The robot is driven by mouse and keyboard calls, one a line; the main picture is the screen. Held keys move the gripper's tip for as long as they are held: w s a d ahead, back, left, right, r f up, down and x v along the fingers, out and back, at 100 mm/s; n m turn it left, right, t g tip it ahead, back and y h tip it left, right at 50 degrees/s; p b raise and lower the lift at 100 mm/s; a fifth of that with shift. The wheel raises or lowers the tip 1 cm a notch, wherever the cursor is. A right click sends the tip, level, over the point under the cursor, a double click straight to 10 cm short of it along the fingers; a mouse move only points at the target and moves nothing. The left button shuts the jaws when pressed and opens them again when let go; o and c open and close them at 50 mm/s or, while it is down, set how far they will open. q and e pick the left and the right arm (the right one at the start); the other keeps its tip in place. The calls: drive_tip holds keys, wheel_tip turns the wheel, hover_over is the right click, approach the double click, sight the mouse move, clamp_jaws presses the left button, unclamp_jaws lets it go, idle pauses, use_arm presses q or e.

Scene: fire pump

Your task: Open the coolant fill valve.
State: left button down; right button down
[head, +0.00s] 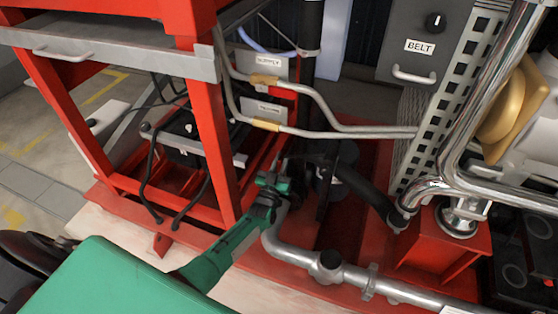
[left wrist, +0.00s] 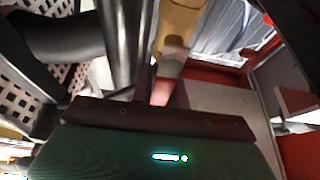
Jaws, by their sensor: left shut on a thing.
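My left gripper (head: 275,183), green, reaches in from the lower left to the upper end of a silver pipe (head: 292,254) low on the red frame. Its jaws are shut on a small part there, which I take to be the handle of the coolant fill valve. That part is mostly hidden by the gripper, so I cannot tell its angle. In the left wrist view, my green gripper body (left wrist: 150,155) fills the bottom. A tan part (left wrist: 178,28) and shiny pipes (left wrist: 125,45) show beyond it; the grip itself is not clear. My right gripper is not in view.
A red frame (head: 212,140) stands close left of the gripper. Two thin pipes with label plates (head: 262,65) run above it. A black hose (head: 365,190) lies to its right, before a thick chrome pipe (head: 462,120). A grey BELT panel (head: 425,70) stands behind.

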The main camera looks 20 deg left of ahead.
use_arm(q)
drive_tip(key=shift+d+f+m, duration=0.1)
drive_tip(key=shift+m, duration=0.2)
drive_tip(key=c, duration=1.4)
unclamp_jaws()
drive_tip(key=shift+o, duration=0.2)
drive_tip(key=v, duration=1.2)
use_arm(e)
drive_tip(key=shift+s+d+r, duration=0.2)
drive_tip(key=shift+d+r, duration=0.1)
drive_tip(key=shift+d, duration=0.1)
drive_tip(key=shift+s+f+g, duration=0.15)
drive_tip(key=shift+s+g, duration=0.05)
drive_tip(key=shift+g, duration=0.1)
